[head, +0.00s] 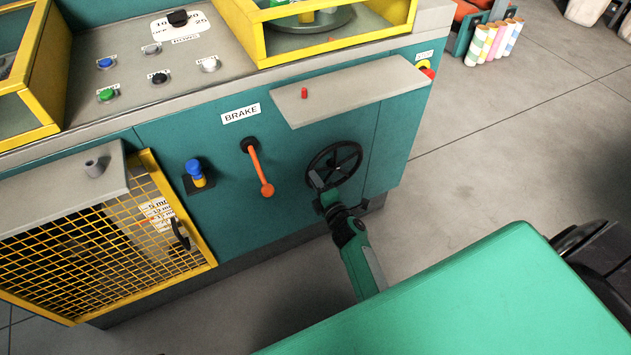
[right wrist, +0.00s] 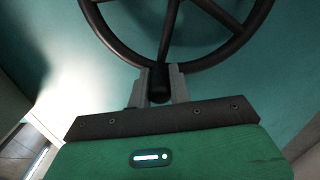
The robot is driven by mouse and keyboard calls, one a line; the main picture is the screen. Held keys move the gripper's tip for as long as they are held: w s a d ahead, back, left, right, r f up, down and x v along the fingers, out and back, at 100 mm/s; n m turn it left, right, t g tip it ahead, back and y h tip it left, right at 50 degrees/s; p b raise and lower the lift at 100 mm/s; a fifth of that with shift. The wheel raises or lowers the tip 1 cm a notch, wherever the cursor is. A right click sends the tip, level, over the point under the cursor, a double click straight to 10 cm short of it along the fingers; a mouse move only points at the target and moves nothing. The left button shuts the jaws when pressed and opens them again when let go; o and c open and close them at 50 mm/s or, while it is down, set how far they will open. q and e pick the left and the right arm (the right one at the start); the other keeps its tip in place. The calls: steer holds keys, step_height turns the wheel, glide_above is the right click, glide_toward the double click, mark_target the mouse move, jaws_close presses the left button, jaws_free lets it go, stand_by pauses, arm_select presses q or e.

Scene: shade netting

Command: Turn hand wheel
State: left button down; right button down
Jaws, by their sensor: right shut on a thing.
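The hand wheel (head: 335,164) is a black spoked wheel on the teal front panel of the machine, below the right end of a grey shelf. My right gripper (head: 318,186) reaches it from below, at the lower left of its rim. In the right wrist view the wheel (right wrist: 233,47) fills the top, with spokes running to its rim. The gripper's two grey fingers (right wrist: 159,84) are shut around a dark part at the rim's near edge; whether this is the rim itself or a handle on it, I cannot tell. My left gripper is not in view.
The grey shelf (head: 350,92) with a red knob juts out above the wheel. An orange brake lever (head: 259,168) and a blue-and-yellow knob (head: 196,172) sit to the left. A yellow mesh door (head: 95,262) is further left. Open floor (head: 450,185) lies right of the machine.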

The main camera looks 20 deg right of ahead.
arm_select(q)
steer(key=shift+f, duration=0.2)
arm_select(e)
steer(key=shift+d+r, duration=0.1)
steer(key=shift+r, duration=0.1)
steer(key=c, duration=1.3)
jaws_free()
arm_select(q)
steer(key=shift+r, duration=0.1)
arm_select(e)
steer(key=shift+f, duration=0.1)
steer(key=shift+s, duration=0.5)
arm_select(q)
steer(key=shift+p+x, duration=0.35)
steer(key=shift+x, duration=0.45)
arm_select(e)
steer(key=s, duration=1.1)
steer(key=shift+d, duration=0.15)
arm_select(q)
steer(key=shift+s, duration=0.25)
